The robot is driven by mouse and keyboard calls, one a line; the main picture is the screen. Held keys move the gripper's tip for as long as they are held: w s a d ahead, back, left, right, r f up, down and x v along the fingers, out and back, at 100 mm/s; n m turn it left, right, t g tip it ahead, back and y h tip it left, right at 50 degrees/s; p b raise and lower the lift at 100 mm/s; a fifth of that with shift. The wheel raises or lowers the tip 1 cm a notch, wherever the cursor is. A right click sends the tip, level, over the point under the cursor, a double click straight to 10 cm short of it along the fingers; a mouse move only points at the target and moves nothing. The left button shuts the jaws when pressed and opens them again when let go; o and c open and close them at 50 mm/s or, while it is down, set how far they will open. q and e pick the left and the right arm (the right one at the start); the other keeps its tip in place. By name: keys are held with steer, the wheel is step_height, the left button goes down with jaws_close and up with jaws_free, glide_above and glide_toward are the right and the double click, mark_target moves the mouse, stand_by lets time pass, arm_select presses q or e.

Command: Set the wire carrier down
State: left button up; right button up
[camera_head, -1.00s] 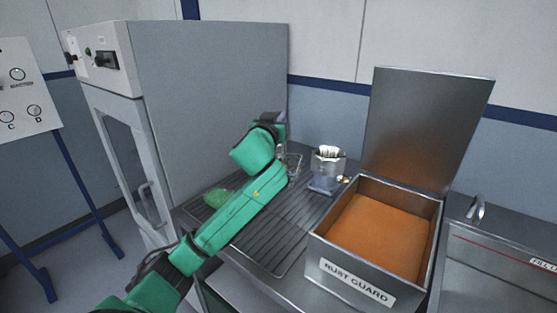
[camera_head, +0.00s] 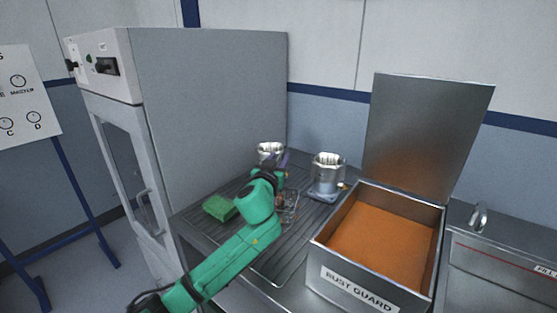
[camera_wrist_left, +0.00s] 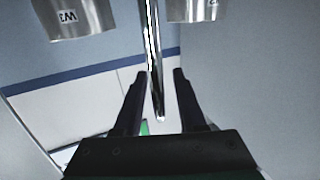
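The wire carrier (camera_head: 291,206) is a thin metal wire frame, low on the ribbed drainboard just right of my left wrist. It seems to rest on the board, but my arm hides part of it. My left gripper (camera_head: 281,165) is at the carrier's upper end. In the left wrist view, a shiny metal bar (camera_wrist_left: 153,55) runs between the fingers of my left gripper (camera_wrist_left: 160,72). The fingers are apart, with a clear gap on the bar's right side, so they look open around it. My right gripper is out of view.
A green block (camera_head: 219,207) lies at left. An open RUST GUARD box (camera_head: 325,268) stands at right, a grey cabinet (camera_head: 215,105) at back left.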

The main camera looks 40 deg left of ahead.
arm_select(q)
steer(key=shift+r, duration=0.15)
steer(key=shift+s+d, duration=0.1)
steer(key=shift+s, duration=0.1)
steer(key=b+v, duration=0.2)
steer(key=v, duration=0.9)
steer(key=shift+s, duration=0.3)
steer(key=shift+d, duration=0.1)
